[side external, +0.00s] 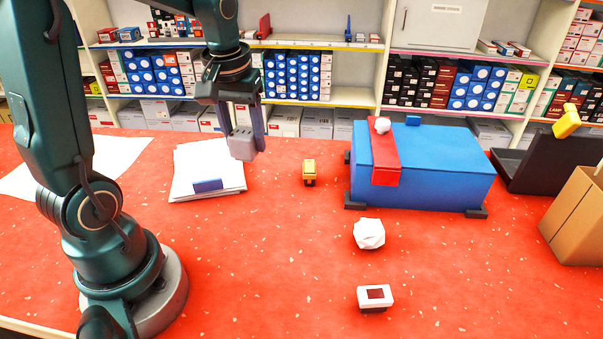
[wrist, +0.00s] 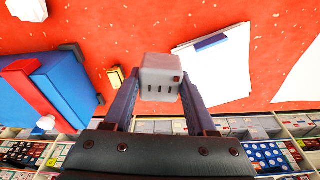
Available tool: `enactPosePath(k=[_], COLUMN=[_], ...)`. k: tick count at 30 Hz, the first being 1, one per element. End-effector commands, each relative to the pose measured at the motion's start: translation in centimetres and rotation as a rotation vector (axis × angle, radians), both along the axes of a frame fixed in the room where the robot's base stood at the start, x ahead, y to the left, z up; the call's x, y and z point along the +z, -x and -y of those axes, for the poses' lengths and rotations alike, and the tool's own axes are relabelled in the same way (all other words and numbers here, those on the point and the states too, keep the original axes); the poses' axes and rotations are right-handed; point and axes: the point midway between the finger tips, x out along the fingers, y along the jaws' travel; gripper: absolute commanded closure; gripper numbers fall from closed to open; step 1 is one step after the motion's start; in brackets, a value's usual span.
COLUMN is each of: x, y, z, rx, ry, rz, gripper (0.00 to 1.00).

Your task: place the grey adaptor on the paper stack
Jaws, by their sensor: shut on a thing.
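My gripper (side external: 243,133) is shut on the grey adaptor (side external: 242,146), a small boxy block with slots. In the wrist view the adaptor (wrist: 160,78) sits between the two fingertips (wrist: 158,88). It is held in the air, in the side view near the right edge of the paper stack. The paper stack (side external: 190,160) lies on the red table with white sheets slightly askew. A blue block (side external: 208,185) lies on its front part. The stack also shows in the wrist view (wrist: 225,75), to the right of the adaptor.
A yellow block (side external: 309,170) stands right of the stack. A blue box (side external: 445,165) with a red strip (side external: 385,155) is further right. A crumpled paper ball (side external: 369,234) and a white device (side external: 375,297) lie in front. A cardboard box (side external: 578,215) is at the right edge.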

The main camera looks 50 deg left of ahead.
Motion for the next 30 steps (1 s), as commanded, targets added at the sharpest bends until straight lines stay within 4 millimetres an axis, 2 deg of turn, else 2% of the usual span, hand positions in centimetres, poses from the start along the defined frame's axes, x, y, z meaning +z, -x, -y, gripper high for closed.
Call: enactPosePath(k=[4,8,12,15,19,30], x=[0.6,0.5,-0.1,-0.6,-1.3,-5.8], y=[-0.9,-1.2,-0.2,0.8,2.0,2.4], z=[-2.8,-7.2,-12.0,-14.4,-16.1,-16.3], rx=[0.088,0.232,0.385,0.464,0.523,0.539], ry=[-0.008,-0.011,-0.01,-0.006,0.0,0.006], rz=[0.016,0.021,0.015,0.008,-0.002,-0.01], gripper=[1.0,1.0,1.0,1.0,1.0,1.0])
